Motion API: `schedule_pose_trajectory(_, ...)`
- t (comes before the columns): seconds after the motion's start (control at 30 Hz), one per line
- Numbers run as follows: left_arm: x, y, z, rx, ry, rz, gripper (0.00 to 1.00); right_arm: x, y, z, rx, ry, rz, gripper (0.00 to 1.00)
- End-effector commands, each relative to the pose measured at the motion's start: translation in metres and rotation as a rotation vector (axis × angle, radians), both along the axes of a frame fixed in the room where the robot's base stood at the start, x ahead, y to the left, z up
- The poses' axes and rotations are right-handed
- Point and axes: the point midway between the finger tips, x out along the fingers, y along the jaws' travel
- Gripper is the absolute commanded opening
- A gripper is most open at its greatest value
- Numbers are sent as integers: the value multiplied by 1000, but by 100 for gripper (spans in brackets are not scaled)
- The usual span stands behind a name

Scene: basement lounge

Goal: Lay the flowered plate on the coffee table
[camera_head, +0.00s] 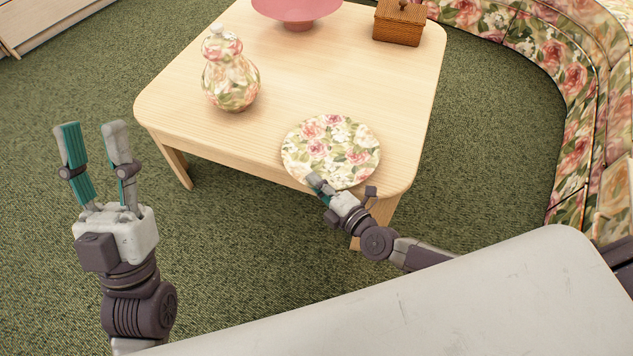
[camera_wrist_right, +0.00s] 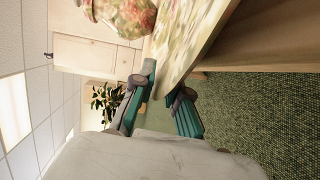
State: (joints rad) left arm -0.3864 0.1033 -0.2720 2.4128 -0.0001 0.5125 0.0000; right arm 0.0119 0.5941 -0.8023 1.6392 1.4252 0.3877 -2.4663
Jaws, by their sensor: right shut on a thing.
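The flowered plate (camera_head: 331,148) is round with pink roses and green leaves. In the head view it shows over the near right part of the wooden coffee table (camera_head: 190,85). My right gripper (camera_head: 322,186) is shut on its near rim. In the right wrist view the plate (camera_wrist_right: 188,38) runs between the two teal fingers (camera_wrist_right: 165,98), with the table's edge (camera_wrist_right: 262,40) beside it. I cannot tell whether the plate's underside touches the tabletop. My left gripper (camera_head: 95,140) is open and empty, fingers up, left of the table above the carpet.
A flowered lidded jar (camera_head: 230,75) stands left of the plate on the table. A pink pedestal bowl (camera_head: 297,10) and a wicker box (camera_head: 398,22) stand at the far side. A flowered sofa (camera_head: 560,60) curves along the right. The table's middle is clear.

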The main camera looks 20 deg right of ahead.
Motion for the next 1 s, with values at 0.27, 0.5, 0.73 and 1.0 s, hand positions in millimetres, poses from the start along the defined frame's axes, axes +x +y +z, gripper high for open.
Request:
schedule_pose_trajectory(0.27,0,0,0,0,0,0,40,0,0,-1,0,2,0,27)
schedule_pose_trajectory(0.5,0,0,0,0,0,0,40,0,0,0,1,1,0,43)
schedule_pose_trajectory(0.73,1,0,0,0,2,1,40,-6,-2,-1,0,4,1,43)
schedule_pose_trajectory(1.0,1,0,0,1,2,0,40,-51,-22,4,-2,7,1,43)
